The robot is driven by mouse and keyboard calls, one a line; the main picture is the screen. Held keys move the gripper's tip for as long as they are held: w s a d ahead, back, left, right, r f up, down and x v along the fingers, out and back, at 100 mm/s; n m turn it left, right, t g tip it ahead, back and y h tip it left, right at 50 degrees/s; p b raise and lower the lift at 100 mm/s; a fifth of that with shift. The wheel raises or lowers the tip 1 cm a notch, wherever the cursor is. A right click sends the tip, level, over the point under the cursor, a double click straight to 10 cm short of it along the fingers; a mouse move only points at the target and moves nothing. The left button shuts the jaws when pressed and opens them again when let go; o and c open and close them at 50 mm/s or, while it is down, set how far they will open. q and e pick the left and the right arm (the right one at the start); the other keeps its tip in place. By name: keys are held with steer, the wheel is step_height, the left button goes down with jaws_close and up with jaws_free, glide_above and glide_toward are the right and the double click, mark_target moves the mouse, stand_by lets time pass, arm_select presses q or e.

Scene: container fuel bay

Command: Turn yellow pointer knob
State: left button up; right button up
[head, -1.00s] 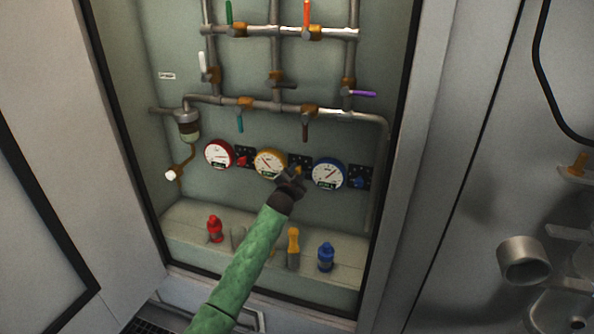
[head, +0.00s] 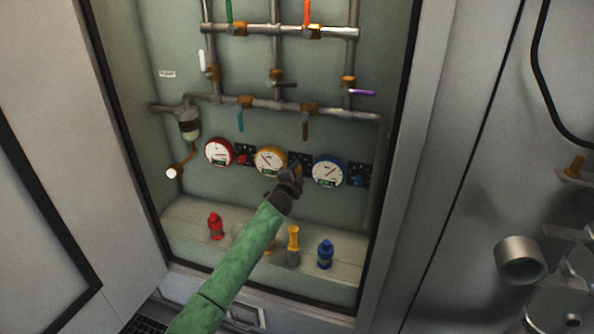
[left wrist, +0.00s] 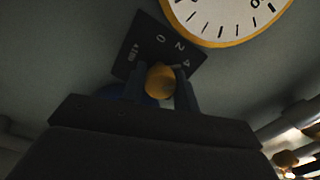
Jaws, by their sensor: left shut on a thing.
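The yellow pointer knob (left wrist: 160,82) shows in the left wrist view between the two fingers of my left gripper (left wrist: 160,92). It sits in front of a black dial plate (left wrist: 160,50) with white numbers. In the head view my left gripper (head: 290,173) is at this plate, just right of the yellow-rimmed gauge (head: 270,160), and hides most of the knob. The gripper is shut on the knob. The same gauge fills the top right of the left wrist view (left wrist: 228,14). My right gripper is not in view.
A red gauge (head: 219,152) with a red knob (head: 241,159) is to the left. A blue gauge (head: 329,171) with a blue knob (head: 358,180) is to the right. Pipes with coloured valve handles run above. Red (head: 215,226), yellow (head: 293,246) and blue (head: 325,254) items stand on the ledge below.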

arm_select(q)
steer(key=shift+r, duration=0.1)
steer(key=o, duration=1)
steer(key=shift+c, duration=0.2)
steer(key=shift+a, duration=0.1)
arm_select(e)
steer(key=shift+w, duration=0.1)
arm_select(q)
steer(key=v, duration=0.7)
steer(key=shift+s+b, duration=0.3)
steer(key=shift+s, duration=0.05)
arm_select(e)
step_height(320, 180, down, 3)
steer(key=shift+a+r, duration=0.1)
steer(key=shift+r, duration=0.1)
arm_select(q)
steer(key=shift+a, duration=0.1)
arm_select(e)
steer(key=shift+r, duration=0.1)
